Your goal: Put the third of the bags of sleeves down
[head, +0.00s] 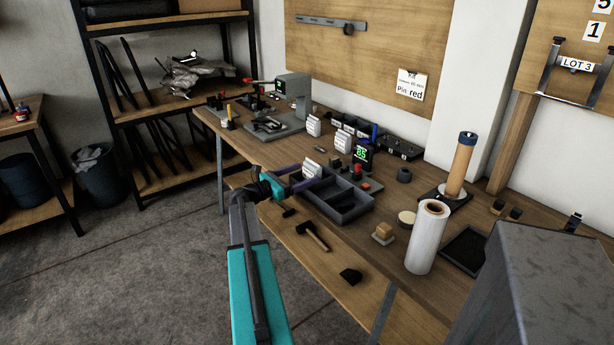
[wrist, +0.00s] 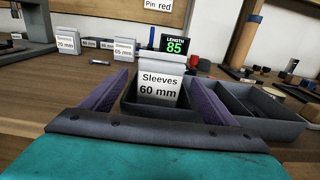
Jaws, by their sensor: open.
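The bag of sleeves labelled 60 mm (wrist: 158,88) stands upright in a compartment of the dark grey divided tray (wrist: 262,128). My gripper (wrist: 156,78) is open, with one purple finger on each side of this bag; gaps show between fingers and bag. In the head view my gripper (head: 304,176) reaches over the left end of the tray (head: 345,214), and the white bag (head: 311,167) shows just beyond it. Two more bags, labelled 65 mm (wrist: 124,48) and 70 mm (wrist: 66,44), stand upright on the bench behind; they also show in the head view (head: 343,145) (head: 314,125).
A display (wrist: 174,44) reading LENGTH 85 stands behind the tray. The tray's right compartments look empty.

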